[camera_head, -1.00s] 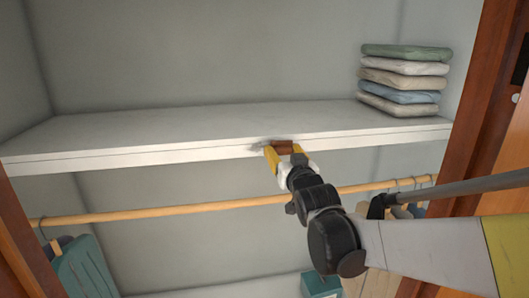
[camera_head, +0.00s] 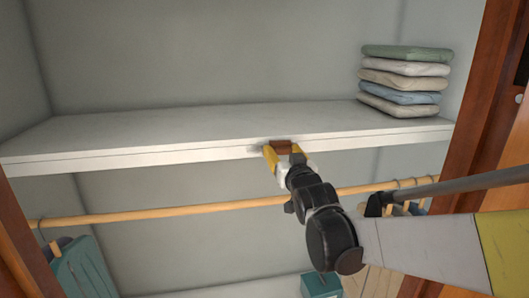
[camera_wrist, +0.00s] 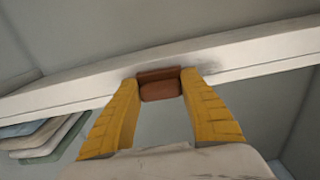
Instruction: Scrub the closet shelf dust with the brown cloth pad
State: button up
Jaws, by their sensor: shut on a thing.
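The brown cloth pad (camera_head: 281,147) is between the yellow fingers of my gripper (camera_head: 284,154), at the front edge of the white closet shelf (camera_head: 180,131). In the wrist view my gripper (camera_wrist: 160,95) is shut on the pad (camera_wrist: 160,86), and the pad's far side appears to meet the shelf's front edge. A grey dust smudge (camera_wrist: 192,72) shows on the shelf just beyond and to the right of the pad. In the head view only a faint dark trace shows beside the pad, and my gripper hides part of that area.
A stack of folded cloths (camera_head: 404,80) stands at the shelf's right end. A wooden hanging rod (camera_head: 190,208) runs below the shelf, with hangers at right and a teal garment (camera_head: 84,268) at left. A teal box (camera_head: 321,285) is low down. The shelf's left and middle are clear.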

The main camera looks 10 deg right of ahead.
jog(key=shift+w+f, duration=0.1)
jog(key=shift+w, duration=0.25)
dwell(0.4)
dwell(0.3)
